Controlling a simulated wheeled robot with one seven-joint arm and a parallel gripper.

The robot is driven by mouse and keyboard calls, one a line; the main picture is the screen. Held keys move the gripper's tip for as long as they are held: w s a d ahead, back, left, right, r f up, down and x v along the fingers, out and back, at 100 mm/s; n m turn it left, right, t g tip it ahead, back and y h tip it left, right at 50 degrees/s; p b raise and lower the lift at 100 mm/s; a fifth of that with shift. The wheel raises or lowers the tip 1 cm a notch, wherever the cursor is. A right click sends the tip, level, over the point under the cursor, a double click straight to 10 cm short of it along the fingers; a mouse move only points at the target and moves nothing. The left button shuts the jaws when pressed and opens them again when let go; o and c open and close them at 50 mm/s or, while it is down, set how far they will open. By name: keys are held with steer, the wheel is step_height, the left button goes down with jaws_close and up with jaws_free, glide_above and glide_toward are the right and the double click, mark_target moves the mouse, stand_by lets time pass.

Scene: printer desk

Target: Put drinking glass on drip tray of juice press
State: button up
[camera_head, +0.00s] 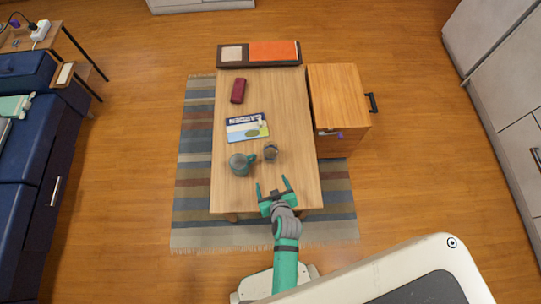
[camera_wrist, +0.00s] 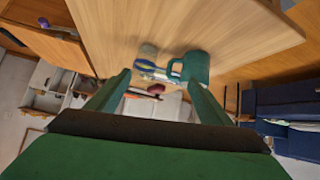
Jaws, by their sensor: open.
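A small cup-like vessel (camera_head: 270,152), possibly the drinking glass, stands on the wooden table near its front end. It also seems to show in the wrist view (camera_wrist: 148,50), small and unclear. A teal mug (camera_head: 240,163) stands just left of it; the mug also shows in the wrist view (camera_wrist: 197,66). My gripper (camera_head: 273,184) is open and empty at the table's front end, short of the small vessel. Its fingers frame a gap in the wrist view (camera_wrist: 158,80). I cannot make out a juice press or drip tray.
A magazine (camera_head: 247,127), a dark red case (camera_head: 238,91) and a dark tray with an orange panel (camera_head: 232,54) lie farther back on the table (camera_head: 290,110). A wooden drawer cabinet (camera_head: 338,95) adjoins its right side. A blue sofa (camera_head: 30,170) stands at far left.

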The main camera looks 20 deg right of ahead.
steer(key=n+y, duration=0.1)
steer(key=y, duration=0.1)
glide_toward(268, 148)
steer(key=shift+g, duration=0.4)
steer(key=shift+x, duration=3.25)
steer(key=shift+r, duration=0.1)
steer(key=c, duration=1.3)
steer(key=shift+c, duration=0.4)
steer(key=shift+r, duration=0.1)
